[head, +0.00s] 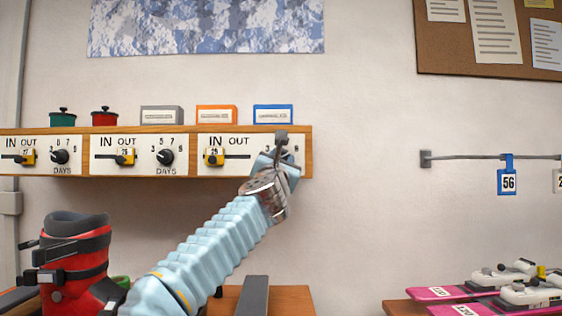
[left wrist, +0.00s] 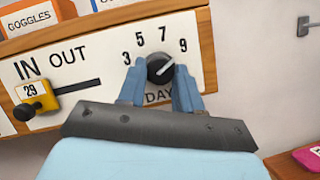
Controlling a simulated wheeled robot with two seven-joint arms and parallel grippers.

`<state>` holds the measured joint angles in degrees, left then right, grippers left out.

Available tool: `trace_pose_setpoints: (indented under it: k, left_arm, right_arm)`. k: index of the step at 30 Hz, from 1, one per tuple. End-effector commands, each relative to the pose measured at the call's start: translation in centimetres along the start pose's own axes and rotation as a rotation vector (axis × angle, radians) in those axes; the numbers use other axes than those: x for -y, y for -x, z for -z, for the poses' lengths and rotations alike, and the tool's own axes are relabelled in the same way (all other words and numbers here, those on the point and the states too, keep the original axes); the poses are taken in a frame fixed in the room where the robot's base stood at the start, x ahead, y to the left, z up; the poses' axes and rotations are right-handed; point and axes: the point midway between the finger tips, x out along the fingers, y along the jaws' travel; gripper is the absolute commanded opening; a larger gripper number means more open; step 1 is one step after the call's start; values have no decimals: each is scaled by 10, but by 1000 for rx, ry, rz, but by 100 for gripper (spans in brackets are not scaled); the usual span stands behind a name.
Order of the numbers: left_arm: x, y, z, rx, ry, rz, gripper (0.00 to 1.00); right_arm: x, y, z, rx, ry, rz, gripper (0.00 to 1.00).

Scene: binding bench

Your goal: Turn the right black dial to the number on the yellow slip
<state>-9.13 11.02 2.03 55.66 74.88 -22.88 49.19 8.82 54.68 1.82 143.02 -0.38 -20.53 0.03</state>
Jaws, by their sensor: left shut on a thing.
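The right black dial (left wrist: 160,69) is on the right panel (left wrist: 110,62), among the numbers 3, 5, 7 and 9 above "DAYS". Its white pointer line aims up and right, roughly toward the 9. My left gripper (left wrist: 160,90) has its blue fingers on either side of the dial, shut on it. In the head view the left gripper (head: 283,150) covers this dial. A yellow paper (head: 540,3) is pinned at the top right, cut by the picture edge; no number on it is readable. My right gripper is not in view.
Two similar panels with black dials (head: 60,157) (head: 166,157) are to the left. The right panel's yellow slider (left wrist: 35,97) reads 29. Small boxes (head: 272,115) stand on the shelf. A red boot (head: 75,265), a rail with tag 56 (head: 508,182) and pink skis (head: 445,292) are apart.

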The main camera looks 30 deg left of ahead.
Motion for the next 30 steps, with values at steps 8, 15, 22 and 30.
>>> trace_pose_setpoints:
  k: [8, 15, 22, 30]
  left_arm:
    - [0, 0, 0, 0, -1, 1, 60]
    - [0, 1, 0, 0, -1, 0, 60]
    - [2, 31, 5, 2, 0, -1, 60]
    - [2, 98, 4, 3, 0, 1, 60]
  right_arm:
    - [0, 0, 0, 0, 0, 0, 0]
    - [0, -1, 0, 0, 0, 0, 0]
    - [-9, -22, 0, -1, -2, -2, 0]
    - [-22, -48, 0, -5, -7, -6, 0]
